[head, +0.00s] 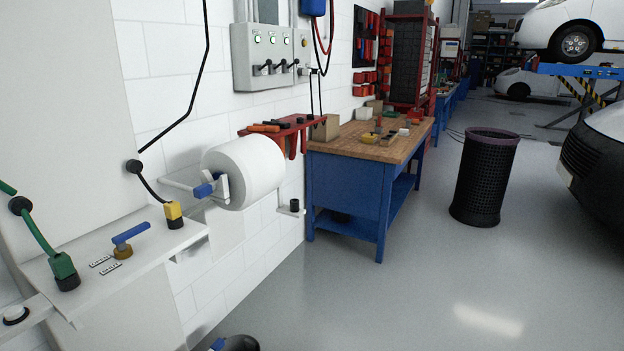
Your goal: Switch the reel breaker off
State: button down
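A grey breaker panel (242,58) hangs on the white wall at the upper middle of the head view. It has several small round lights, some glowing green, above a row of black lever switches (266,68). Small labels sit on the panel, too small to read, so I cannot tell which switch is the reel breaker or how it is set. My gripper does not show in this view.
A paper roll (244,172) juts from the wall below the panel. A red tool shelf (285,130) and a blue workbench (345,188) stand to its right. A white ledge (150,262) with a blue-handled valve (130,235) is at left. A black bin (484,178) stands right; the middle floor is clear.

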aim_at(268, 61)
jog(key=i, duration=3.25)
